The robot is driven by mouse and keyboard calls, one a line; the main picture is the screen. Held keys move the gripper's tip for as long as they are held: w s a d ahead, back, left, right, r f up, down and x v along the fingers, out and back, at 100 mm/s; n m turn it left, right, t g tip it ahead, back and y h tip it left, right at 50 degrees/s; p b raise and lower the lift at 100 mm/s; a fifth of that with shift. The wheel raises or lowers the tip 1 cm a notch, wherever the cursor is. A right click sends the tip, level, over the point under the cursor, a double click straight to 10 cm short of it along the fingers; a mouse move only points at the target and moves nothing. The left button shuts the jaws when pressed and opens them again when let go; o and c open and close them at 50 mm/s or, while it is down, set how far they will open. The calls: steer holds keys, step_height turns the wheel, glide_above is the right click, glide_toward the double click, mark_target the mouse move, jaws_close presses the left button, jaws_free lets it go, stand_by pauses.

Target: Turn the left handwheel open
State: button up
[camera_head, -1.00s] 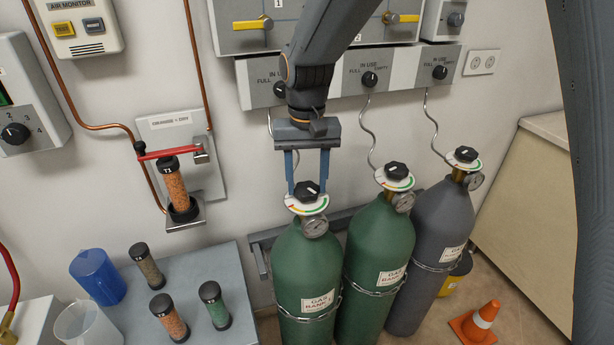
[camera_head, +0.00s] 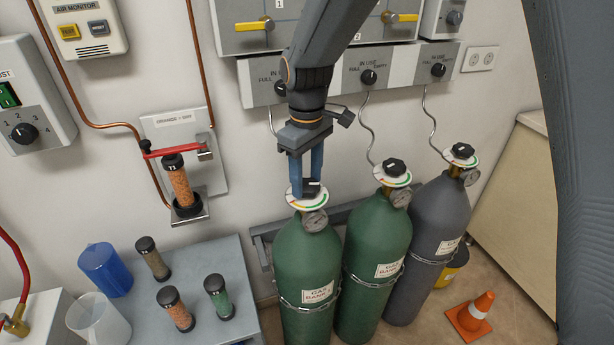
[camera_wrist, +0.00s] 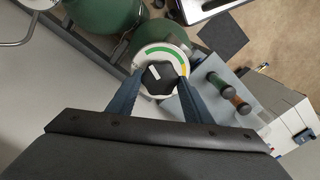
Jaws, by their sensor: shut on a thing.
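The left handwheel (camera_head: 311,188) is a black knob with a white pointer mark, on top of the left green gas cylinder (camera_head: 306,262). A white dial plate (camera_head: 296,201) with coloured arcs lies under it. My gripper (camera_head: 308,188) points down over the cylinder, and its two blue fingers are shut on the handwheel. The wrist view shows the black handwheel (camera_wrist: 159,77) between the fingertips, with its white mark toward the upper left. The dial plate (camera_wrist: 150,52) shows a green arc and a yellow-orange part there. A finger hides part of the handwheel in the head view.
A second green cylinder (camera_head: 376,265) and a grey cylinder (camera_head: 432,230) stand to the right with their own black handwheels. A pressure gauge (camera_head: 315,221) sits just below my gripper. A grey table (camera_head: 220,265) with several small canisters is at the left.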

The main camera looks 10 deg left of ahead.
mark_target(307, 184)
steer(key=shift+n, duration=0.5)
steer(key=o, duration=1.1)
steer(key=shift+c, duration=0.2)
steer(key=shift+r, duration=0.1)
step_height(307, 184, up, 8)
steer(key=shift+f+b, duration=0.15)
steer(key=shift+b, duration=0.7)
